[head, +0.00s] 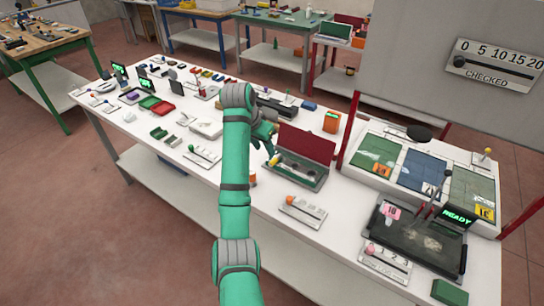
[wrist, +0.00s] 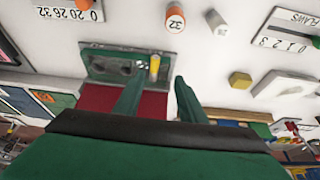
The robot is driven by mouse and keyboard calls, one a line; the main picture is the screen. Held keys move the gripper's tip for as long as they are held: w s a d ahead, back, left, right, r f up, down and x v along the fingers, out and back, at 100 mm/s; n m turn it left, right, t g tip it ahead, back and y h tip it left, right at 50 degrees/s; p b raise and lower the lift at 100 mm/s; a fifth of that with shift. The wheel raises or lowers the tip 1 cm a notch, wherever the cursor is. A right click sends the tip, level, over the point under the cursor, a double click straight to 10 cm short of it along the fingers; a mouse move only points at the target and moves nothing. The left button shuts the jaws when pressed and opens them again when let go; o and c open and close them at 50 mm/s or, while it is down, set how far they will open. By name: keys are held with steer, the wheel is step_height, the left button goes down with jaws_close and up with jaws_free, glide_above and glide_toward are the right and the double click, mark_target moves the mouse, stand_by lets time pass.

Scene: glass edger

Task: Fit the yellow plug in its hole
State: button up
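The yellow plug (wrist: 154,66) shows in the wrist view at one end of a green case (wrist: 97,72), between and beyond my fingertips. In the head view the yellow plug (head: 275,160) is at the left end of the green case (head: 312,183), just below my gripper (head: 268,148). My gripper (wrist: 158,82) is open, with a gap on both sides of the plug. I cannot tell whether the plug is seated in a hole. The case has a raised red lid (head: 305,143) and dark recesses inside.
A grey panel (head: 450,75) rises at the right. Bare white table surrounds the case's front.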

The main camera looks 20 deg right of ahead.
mark_target(273, 160)
steer(key=shift+s+d+x, duration=0.1)
steer(key=shift+d+x, duration=0.05)
steer(key=shift+x, duration=1.25)
steer(key=shift+s+d+x, duration=0.1)
steer(key=shift+d+x, duration=0.05)
steer(key=shift+x, duration=1.2)
steer(key=shift+s+d+x, duration=0.1)
steer(key=shift+d+x, duration=0.1)
steer(key=shift+x, duration=1.2)
steer(key=shift+r, duration=0.1)
jaws_close()
